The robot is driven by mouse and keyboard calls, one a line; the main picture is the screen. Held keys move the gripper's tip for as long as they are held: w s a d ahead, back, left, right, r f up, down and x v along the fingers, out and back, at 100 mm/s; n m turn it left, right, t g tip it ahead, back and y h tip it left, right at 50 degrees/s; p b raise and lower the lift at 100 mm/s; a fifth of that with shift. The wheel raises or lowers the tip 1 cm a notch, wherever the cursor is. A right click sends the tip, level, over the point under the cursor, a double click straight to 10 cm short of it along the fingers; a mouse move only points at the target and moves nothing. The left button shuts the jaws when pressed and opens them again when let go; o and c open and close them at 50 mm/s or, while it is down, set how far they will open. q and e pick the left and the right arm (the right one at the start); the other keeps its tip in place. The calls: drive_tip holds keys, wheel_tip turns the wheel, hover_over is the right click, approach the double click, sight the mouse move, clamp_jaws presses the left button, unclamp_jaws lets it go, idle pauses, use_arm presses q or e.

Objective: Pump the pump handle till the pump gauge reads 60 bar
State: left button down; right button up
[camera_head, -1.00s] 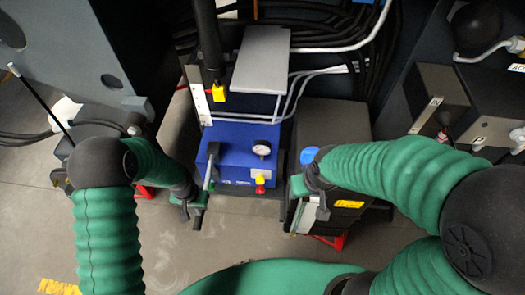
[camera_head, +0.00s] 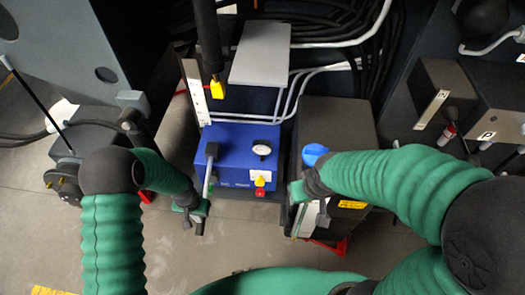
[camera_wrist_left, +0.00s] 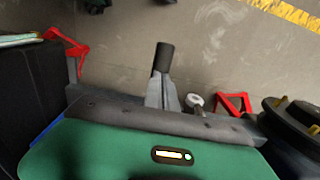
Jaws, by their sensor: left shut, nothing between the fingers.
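The blue pump box (camera_head: 235,170) stands at the centre of the head view. The pump gauge (camera_head: 261,148) is a small white dial on its top right; its reading is too small to tell. The pump handle (camera_head: 208,174) is a thin grey lever at the box's left, running down from a black block. My left gripper (camera_head: 193,215) is shut and empty just below the handle's lower end; whether they touch is unclear. It also shows in the left wrist view (camera_wrist_left: 163,92). My right gripper (camera_head: 311,212) is right of the box, its jaw gap unclear.
A yellow and red knob (camera_head: 260,183) is on the pump front. A dark box with a blue cap (camera_head: 315,153) stands to the right. A grey plate (camera_head: 260,55) and white pipes are behind. Bare floor (camera_head: 180,250) lies in front.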

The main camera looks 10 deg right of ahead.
use_arm(q)
wheel_tip(320, 180, up, 12)
drive_tip(key=p, duration=1)
drive_tip(key=shift+s+a+p, duration=0.15)
drive_tip(key=shift+s+p, duration=0.15)
drive_tip(key=shift+s, duration=0.15)
drive_tip(key=shift+f, duration=0.2)
drive_tip(key=shift+w+d+f+b, duration=0.1)
drive_tip(key=shift+w+f+b, duration=0.1)
drive_tip(key=shift+f+b, duration=1.55)
drive_tip(key=shift+w+d+f+b, duration=0.15)
drive_tip(key=shift+f+b, duration=1.1)
drive_tip(key=shift+f, duration=0.95)
drive_tip(key=shift+w+a+f+b, duration=0.1)
drive_tip(key=shift+w+f+b, duration=0.1)
drive_tip(key=shift+f+b, duration=1.55)
drive_tip(key=shift+f+p, duration=0.15)
drive_tip(key=shift+p, duration=0.3)
wheel_tip(320, 180, up, 12)
drive_tip(key=s+p, duration=0.1)
drive_tip(key=p, duration=0.9)
drive_tip(key=shift+s+a+r, duration=0.2)
drive_tip(key=shift+w+f, duration=0.1)
